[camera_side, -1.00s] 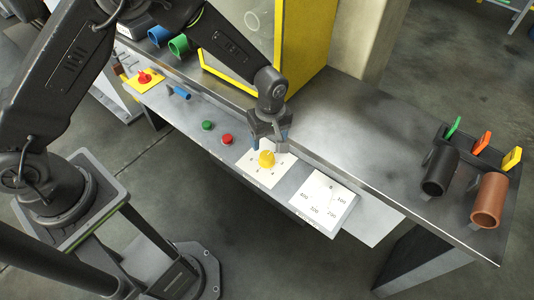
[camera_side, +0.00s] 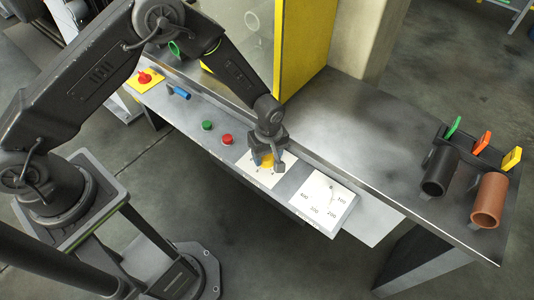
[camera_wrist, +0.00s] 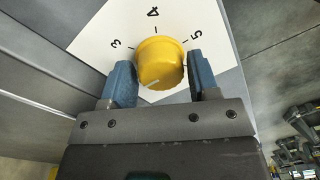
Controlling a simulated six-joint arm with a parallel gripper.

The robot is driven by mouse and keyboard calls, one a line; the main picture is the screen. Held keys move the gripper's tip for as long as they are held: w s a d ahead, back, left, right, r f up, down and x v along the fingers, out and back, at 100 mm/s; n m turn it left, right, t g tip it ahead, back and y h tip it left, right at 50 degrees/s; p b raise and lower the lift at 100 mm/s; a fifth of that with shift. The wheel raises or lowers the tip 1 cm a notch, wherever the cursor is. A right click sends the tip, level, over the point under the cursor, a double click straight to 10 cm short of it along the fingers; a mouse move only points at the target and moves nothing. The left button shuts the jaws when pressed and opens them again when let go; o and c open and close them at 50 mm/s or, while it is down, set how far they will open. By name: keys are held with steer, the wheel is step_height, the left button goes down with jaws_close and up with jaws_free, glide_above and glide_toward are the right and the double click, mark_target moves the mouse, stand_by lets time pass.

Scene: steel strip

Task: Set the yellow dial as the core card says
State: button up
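The yellow dial (camera_wrist: 160,60) sits on a white plate (camera_wrist: 100,45) with the numbers 3, 4 and 5 showing; a pale mark is on the dial's near side in the wrist view. In the side view the dial (camera_side: 267,160) is partly hidden by my gripper (camera_side: 267,158). My gripper (camera_wrist: 162,80) is lowered over the dial, with one blue-grey finger on each side. The fingers are spread around it, very close to its sides; I cannot tell whether they touch. No card that I can identify as the core card is readable.
A white gauge (camera_side: 322,202) marked in hundreds lies right of the dial. Red (camera_side: 227,140) and green (camera_side: 208,126) buttons and a blue handle (camera_side: 179,92) are to the left.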

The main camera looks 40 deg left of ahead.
steer(key=c, duration=0.6)
